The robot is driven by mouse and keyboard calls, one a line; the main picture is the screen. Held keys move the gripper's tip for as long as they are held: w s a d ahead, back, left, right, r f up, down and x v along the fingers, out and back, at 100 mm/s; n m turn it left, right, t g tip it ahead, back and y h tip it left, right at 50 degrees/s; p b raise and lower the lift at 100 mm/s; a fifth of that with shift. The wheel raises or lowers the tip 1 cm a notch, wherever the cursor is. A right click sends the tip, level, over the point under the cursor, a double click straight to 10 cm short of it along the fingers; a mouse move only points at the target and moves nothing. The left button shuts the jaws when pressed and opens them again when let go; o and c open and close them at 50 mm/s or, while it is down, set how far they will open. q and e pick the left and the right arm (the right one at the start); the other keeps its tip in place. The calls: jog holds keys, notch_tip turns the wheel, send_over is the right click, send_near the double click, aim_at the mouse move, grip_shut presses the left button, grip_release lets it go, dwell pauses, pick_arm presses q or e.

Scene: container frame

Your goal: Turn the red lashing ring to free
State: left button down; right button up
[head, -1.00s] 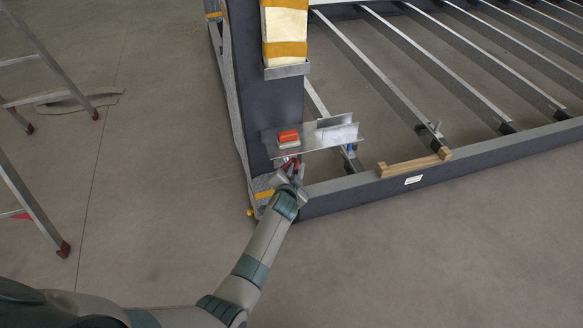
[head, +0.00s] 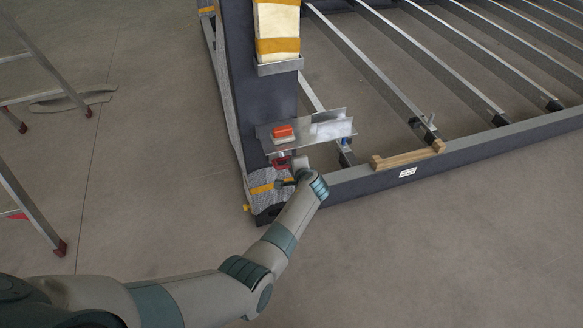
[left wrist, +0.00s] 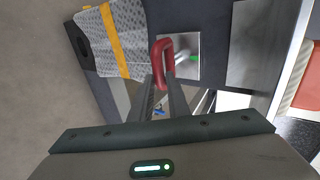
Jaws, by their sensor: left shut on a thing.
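The red lashing ring (head: 281,162) shows on the dark post just below a small metal shelf. In the left wrist view the red ring (left wrist: 160,57) stands out from a square metal plate (left wrist: 190,50), with a small green mark beside it. My left gripper (left wrist: 165,80) is shut on the ring, its two fingers close together at the ring's near end. In the head view my left gripper (head: 285,178) reaches in from the right of the ring, partly hidden by my own wrist. My right gripper is not in view.
The metal shelf (head: 318,135) carries an orange-and-white block (head: 283,133) just above the ring. A grey patterned pad with a yellow band (head: 262,187) wraps the post's foot. A wooden block (head: 405,158) lies on the frame's front beam. The floor in front is clear.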

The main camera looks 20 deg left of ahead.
pick_arm(q)
jog(key=shift+w+d+r, duration=0.15)
jog(key=shift+d, duration=0.05)
dwell(0.3)
jog(key=c, duration=1.7)
grip_release()
jog(key=shift+c, duration=0.2)
jog(key=shift+f, duration=0.2)
